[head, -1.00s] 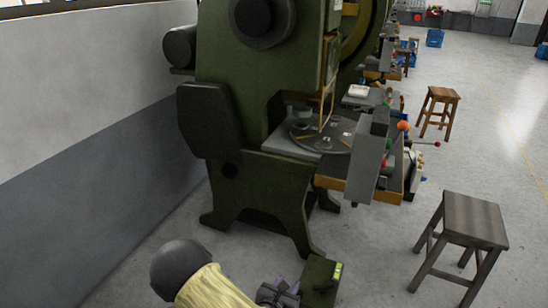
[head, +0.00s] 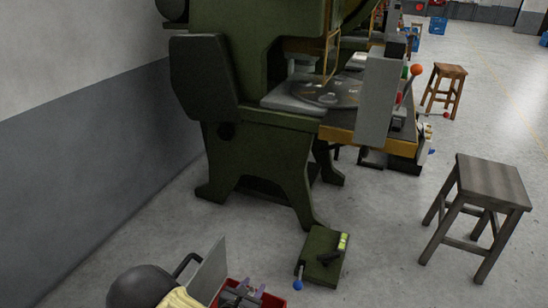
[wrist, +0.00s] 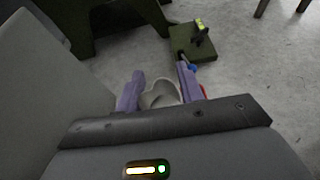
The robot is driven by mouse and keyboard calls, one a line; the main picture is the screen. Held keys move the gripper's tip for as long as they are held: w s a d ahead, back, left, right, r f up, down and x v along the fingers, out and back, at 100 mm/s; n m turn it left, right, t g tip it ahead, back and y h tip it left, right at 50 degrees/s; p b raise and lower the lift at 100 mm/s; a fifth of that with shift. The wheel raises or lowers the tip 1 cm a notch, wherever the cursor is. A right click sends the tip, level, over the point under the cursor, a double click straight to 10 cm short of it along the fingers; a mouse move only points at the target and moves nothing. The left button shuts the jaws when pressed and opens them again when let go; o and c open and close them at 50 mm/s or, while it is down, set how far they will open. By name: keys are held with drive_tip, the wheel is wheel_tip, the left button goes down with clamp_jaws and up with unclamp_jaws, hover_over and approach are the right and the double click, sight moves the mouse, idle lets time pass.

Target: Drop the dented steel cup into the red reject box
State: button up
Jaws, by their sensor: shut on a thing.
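My gripper (head: 252,289) is low in the head view, over or in front of the red reject box (head: 275,301), of which only part of the rim and wall shows. In the wrist view, the purple fingers of my gripper (wrist: 160,78) are shut on the pale grey steel cup (wrist: 163,97). The cup sits between the fingers, and its dent cannot be made out. A sliver of the red box (wrist: 203,91) shows beside the right finger. I cannot tell the height of the cup above the box.
A green pedal box (head: 324,256) stands on the floor just beyond the red box. A grey upright panel (head: 209,272) is close on the left of my gripper. The big green press (head: 255,150) stands behind. A dark stool (head: 480,200) is at right, with open floor between.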

drive_tip(key=s+a+f+b, duration=0.1)
drive_tip(key=a+f+b, duration=0.2)
drive_tip(key=f, duration=0.3)
drive_tip(key=shift+s+a+f+b, duration=0.15)
drive_tip(key=shift+s+b, duration=0.15)
drive_tip(key=shift+b, duration=0.4)
wheel_tip(320, 180, down, 6)
drive_tip(key=b, duration=0.5)
drive_tip(key=o, duration=1.1)
drive_tip(key=shift+c, duration=0.2)
